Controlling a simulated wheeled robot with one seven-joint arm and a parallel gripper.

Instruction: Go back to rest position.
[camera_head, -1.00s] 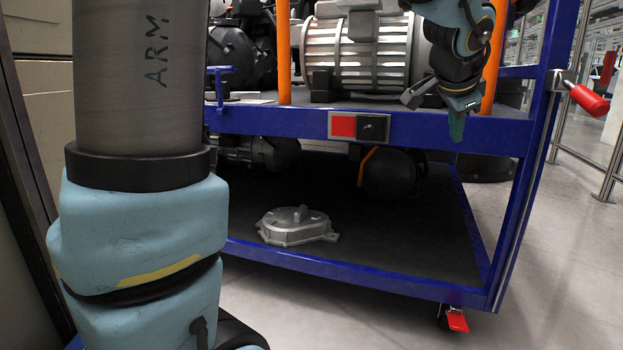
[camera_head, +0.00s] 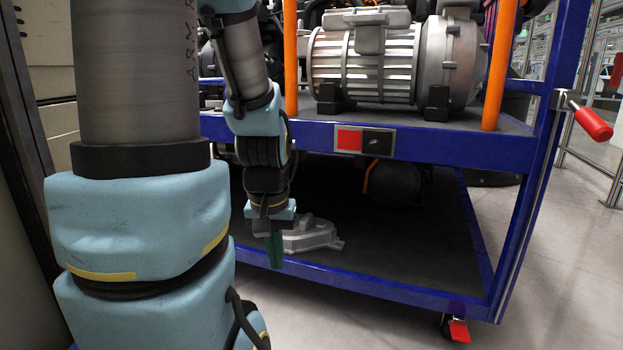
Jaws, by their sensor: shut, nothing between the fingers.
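My gripper (camera_head: 274,248) hangs pointing down in front of the blue cart, at the height of its lower shelf, near the left side. Its green fingers are shut with nothing between them. My arm is folded back, with its forearm close to my thick upper links on the left. The gripper overlaps the left part of a grey metal cover (camera_head: 312,236) that lies on the dark lower shelf, hiding that part; I cannot tell the exact gap between them.
The blue cart (camera_head: 470,149) has orange posts (camera_head: 500,65) and a large ribbed motor (camera_head: 365,62) on its upper shelf. A red handle (camera_head: 592,123) sticks out at its right. A beige cabinet (camera_head: 47,50) stands at the far left. The floor (camera_head: 560,270) to the right is free.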

